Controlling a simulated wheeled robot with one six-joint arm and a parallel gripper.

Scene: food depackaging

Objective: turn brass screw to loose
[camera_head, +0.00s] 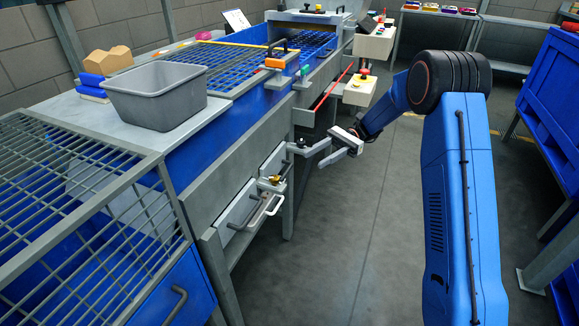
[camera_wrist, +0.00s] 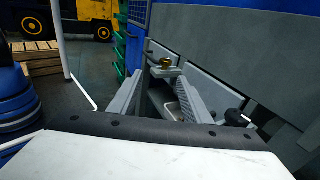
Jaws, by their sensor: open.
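The brass screw (camera_head: 275,179) sits on a grey bracket at the side of the machine, above a pale pull handle (camera_head: 266,207). In the wrist view the brass screw (camera_wrist: 166,63) shows just beyond the fingertips, roughly centred between them. My gripper (camera_head: 306,157) is open and empty, with its two grey fingers pointing left toward the machine, up and to the right of the screw in the head view. In the wrist view my gripper (camera_wrist: 161,74) has its fingers well apart. No contact with the screw shows.
A grey bin (camera_head: 155,95) stands on the machine's top beside cardboard-coloured pieces (camera_head: 108,60). A control box with a red button (camera_head: 361,86) juts out above my gripper. A black knob (camera_wrist: 235,117) shows at the right in the wrist view. The floor aisle (camera_head: 340,240) is clear.

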